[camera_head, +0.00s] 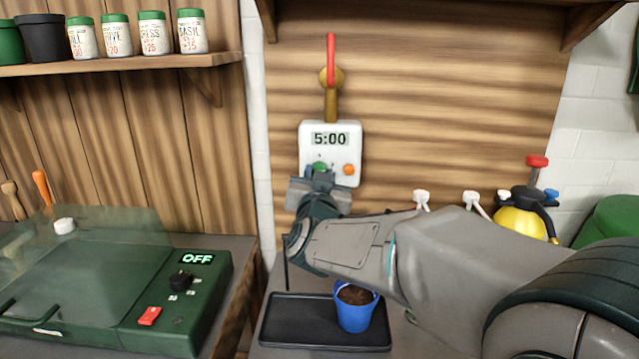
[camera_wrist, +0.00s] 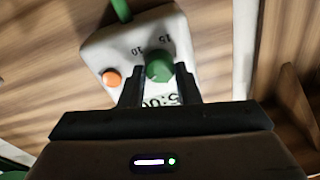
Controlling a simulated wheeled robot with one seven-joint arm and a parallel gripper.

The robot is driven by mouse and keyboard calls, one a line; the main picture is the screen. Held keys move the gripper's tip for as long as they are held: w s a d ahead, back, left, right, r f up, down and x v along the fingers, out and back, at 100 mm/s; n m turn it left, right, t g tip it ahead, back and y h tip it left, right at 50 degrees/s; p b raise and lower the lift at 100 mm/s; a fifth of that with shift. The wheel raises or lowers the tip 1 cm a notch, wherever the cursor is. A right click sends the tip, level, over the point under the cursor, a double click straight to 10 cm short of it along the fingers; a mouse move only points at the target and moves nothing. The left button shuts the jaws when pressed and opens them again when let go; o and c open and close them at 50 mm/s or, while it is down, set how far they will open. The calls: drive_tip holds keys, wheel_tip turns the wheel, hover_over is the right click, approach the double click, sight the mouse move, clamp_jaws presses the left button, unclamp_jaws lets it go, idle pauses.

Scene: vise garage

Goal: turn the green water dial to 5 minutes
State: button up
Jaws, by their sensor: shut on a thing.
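A white water timer box (camera_head: 345,143) hangs on the wooden wall below a brass tap with a red lever (camera_head: 331,60). Its display (camera_head: 330,139) reads 5:00. The green dial (camera_head: 320,167) is at the lower left of the box, with an orange button (camera_head: 349,170) to its right. My gripper (camera_head: 318,178) reaches up to the dial from below and hides part of it. In the wrist view, the fingers of my gripper (camera_wrist: 160,82) are shut on the green dial (camera_wrist: 159,66). The orange button (camera_wrist: 111,78) is beside the fingers, apart from them.
Below my arm, a blue pot of soil (camera_head: 355,312) stands on a black tray (camera_head: 290,322). A green propagator box (camera_head: 75,275) with an OFF display is at the left. A yellow sprayer (camera_head: 522,220) stands at the right. Seed jars line the shelf (camera_head: 120,68).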

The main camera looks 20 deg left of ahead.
idle(0.5)
drive_tip(key=o, duration=1)
drive_tip(key=shift+s, duration=0.1)
drive_tip(key=v, duration=1.3)
drive_tip(key=shift+s+f, duration=0.15)
drive_tip(key=shift+s, duration=0.15)
